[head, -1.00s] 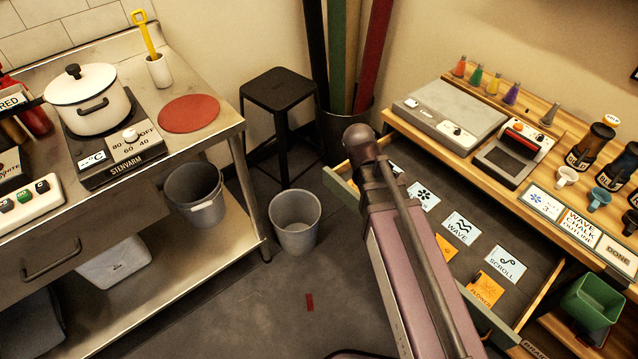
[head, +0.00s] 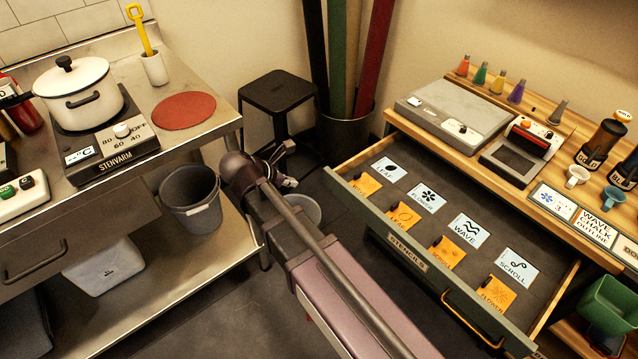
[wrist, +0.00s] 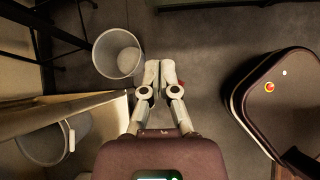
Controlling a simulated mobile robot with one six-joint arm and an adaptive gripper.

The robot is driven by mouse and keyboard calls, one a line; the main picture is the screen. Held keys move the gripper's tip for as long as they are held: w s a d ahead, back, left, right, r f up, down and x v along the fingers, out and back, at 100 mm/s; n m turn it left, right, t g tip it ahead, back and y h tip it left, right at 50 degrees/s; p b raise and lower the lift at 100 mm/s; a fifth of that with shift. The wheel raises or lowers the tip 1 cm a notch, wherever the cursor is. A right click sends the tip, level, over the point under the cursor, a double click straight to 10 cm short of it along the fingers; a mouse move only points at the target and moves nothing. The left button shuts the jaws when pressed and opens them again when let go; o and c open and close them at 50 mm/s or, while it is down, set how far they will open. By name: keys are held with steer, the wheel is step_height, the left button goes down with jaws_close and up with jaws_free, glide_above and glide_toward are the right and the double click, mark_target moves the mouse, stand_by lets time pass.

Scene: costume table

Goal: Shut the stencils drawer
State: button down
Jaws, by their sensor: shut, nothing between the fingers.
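The stencils drawer (head: 408,251) stands pulled out from the wooden table in the head view. Its green front carries a "STENCILS" label and a brass handle (head: 470,318). Inside lie blue-white cards marked leaf, flower, wave and scroll (head: 513,265), with orange stencils (head: 496,292) in front of them. My gripper (head: 288,165) is left of the drawer, apart from its front and handle, and partly hidden by my arm. In the wrist view my gripper (wrist: 159,68) has its fingers together with nothing between them, above the floor.
A grey bin (head: 303,208) stands on the floor by my gripper; it also shows in the wrist view (wrist: 118,52). A black stool (head: 277,92) is behind. A steel table (head: 215,128) with a pot stands left. A green bin (head: 606,305) is at right.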

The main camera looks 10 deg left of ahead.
mark_target(325, 181)
steer(key=shift+s+a+n, duration=0.2)
steer(key=shift+a+n, duration=0.1)
steer(key=shift+a, duration=0.25)
steer(key=shift+w+d+f, duration=0.1)
steer(key=shift+f, duration=0.05)
steer(key=b+x, duration=0.2)
steer(key=x, duration=0.1)
steer(key=w+r+b+x, duration=0.1)
steer(key=b+x, duration=0.1)
steer(key=x, duration=0.2)
steer(key=b+x, duration=0.3)
steer(key=x, duration=0.1)
steer(key=shift+w+d+r, duration=0.1)
steer(key=shift+w+d, duration=0.2)
steer(key=shift+d, duration=0.2)
steer(key=shift+w+d, duration=0.4)
steer(key=shift+w, duration=0.1)
steer(key=shift+w, duration=0.1)
